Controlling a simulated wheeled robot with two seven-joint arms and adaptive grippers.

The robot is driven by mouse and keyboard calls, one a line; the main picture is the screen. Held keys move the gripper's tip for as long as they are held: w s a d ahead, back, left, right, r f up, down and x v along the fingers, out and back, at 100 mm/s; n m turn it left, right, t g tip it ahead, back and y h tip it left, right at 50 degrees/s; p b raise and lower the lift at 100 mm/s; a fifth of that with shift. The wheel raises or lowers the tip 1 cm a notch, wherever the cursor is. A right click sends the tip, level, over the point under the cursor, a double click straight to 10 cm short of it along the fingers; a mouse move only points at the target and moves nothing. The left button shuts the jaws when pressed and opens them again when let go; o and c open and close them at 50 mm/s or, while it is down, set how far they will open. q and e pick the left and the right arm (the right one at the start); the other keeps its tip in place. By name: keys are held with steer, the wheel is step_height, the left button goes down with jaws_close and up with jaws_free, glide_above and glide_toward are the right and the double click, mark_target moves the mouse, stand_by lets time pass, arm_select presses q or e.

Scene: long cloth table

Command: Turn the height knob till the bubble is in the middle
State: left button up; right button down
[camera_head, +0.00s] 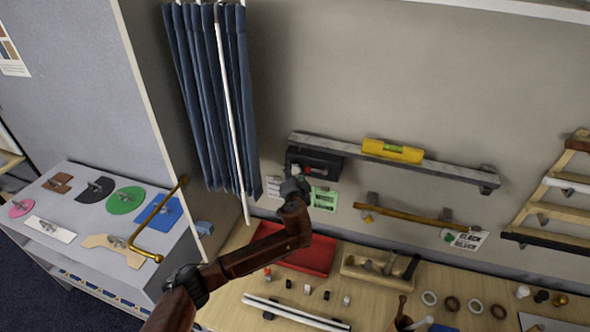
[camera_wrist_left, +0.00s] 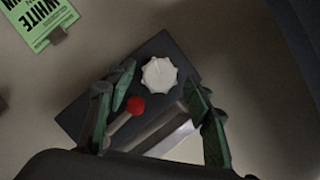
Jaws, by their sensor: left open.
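A yellow spirit level (camera_head: 393,150) sits on a long grey bar (camera_head: 450,170) on the wall; the bar slopes down to the right in the picture. Its greenish vial shows, but the bubble is too small to place. A dark box (camera_head: 325,162) is under the bar's left end. In the left wrist view the box (camera_wrist_left: 75,119) carries a white ridged knob (camera_wrist_left: 160,74) and a lever with a red ball (camera_wrist_left: 136,104). My left gripper (camera_head: 294,184) is open in front of the box; its fingers (camera_wrist_left: 160,78) stand on either side of the knob, contact unclear. My right gripper is out of view.
A green card (camera_head: 324,198) hangs just right of my gripper. Blue curtains (camera_head: 208,95) hang to the left. A brass rod (camera_head: 400,214) is mounted below the bar. A red tray (camera_head: 312,254) and small parts lie on the table below.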

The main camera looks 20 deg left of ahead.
arm_select(q)
steer(key=shift+w+a+f, duration=0.2)
steer(key=shift+w, duration=0.45)
steer(key=shift+c, duration=0.4)
steer(key=c, duration=1.1)
